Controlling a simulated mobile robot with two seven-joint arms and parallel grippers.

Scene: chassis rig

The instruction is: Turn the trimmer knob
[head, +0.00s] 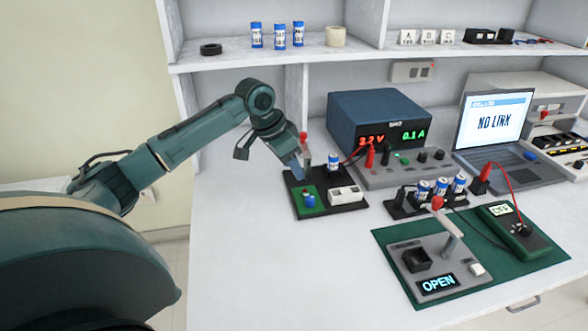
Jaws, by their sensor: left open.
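The trimmer knob looks to be the small blue part (309,201) on a green board. The board sits on a black base (345,205) near the middle of the bench. My left gripper (297,174) points down over the back left of this base, above and behind the blue part and apart from it. It is open, and I see nothing held in it. A red-topped lever (304,150) stands right beside the gripper, and the gripper partly hides the back of the base. My right gripper is not in view.
A white block (346,194) sits on the same base. Behind stands a blue power supply (375,108) showing 3.2 V and 0.1 A. A grey fixture reading OPEN (437,284), a meter (510,232) and a laptop (495,120) lie to the right. The bench's front left is clear.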

